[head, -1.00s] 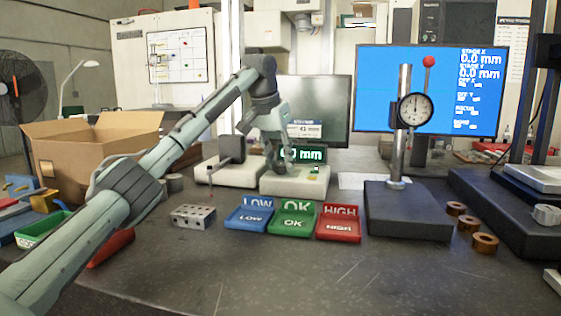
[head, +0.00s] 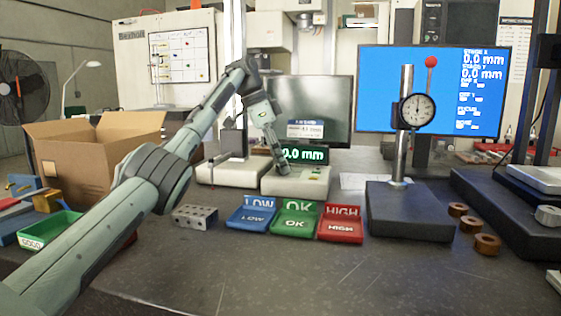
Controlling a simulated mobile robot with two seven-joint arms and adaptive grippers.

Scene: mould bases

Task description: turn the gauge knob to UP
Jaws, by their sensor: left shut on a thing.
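The gauge unit (head: 296,184) has a pale base and a green-lit display (head: 304,155) reading 0.0 mm, and stands behind the coloured trays. My left gripper (head: 281,169) reaches down to the top of this base, left of the display. It is shut on the small gauge knob there, which the fingers hide. I cannot read the knob's setting or any UP mark from here. My right gripper is not in view.
Blue LOW (head: 251,218), green OK (head: 295,223) and red HIGH (head: 340,228) trays lie in front. A metal block (head: 195,216) is left of them. A dial gauge stand (head: 408,212) is to the right. The front of the table is clear.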

